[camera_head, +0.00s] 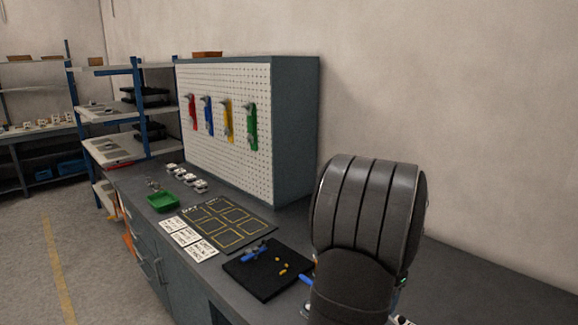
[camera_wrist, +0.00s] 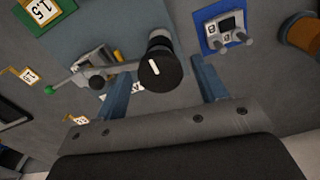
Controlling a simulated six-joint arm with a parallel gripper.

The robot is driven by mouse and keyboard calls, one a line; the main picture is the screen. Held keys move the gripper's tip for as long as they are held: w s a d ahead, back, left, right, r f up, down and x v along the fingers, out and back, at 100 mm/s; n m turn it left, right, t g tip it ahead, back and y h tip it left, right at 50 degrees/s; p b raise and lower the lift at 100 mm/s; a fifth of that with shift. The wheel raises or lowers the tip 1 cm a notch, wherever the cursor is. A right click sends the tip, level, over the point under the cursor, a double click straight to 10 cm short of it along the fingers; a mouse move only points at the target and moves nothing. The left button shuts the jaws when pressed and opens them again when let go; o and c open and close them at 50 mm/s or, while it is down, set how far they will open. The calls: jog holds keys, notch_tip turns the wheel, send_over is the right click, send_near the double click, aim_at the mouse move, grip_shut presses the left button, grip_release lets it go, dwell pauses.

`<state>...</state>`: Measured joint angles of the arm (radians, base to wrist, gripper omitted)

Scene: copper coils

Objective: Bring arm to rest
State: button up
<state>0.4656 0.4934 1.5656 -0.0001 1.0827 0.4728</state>
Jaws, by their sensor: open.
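My gripper (camera_wrist: 160,88) shows in the wrist view with its two blue-grey fingers wide apart. It is open, and I see nothing held between the fingers. A black knob with a white mark (camera_wrist: 160,62) shows between and beyond the fingertips; whether it touches them I cannot tell. In the head view my dark arm fills the right side, and the gripper is hidden behind it or out of frame. No copper coil can be made out for certain in the head view.
The wrist view shows a device with a green-tipped lever (camera_wrist: 92,76), a blue-framed block with two pegs (camera_wrist: 226,32) and a copper-brown cylinder (camera_wrist: 302,34). On the bench in the head view are a black mat (camera_head: 262,282), a green tray (camera_head: 163,202) and a pegboard (camera_head: 225,150) with coloured tools.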

jog(key=m, duration=2.3)
dwell(0.4)
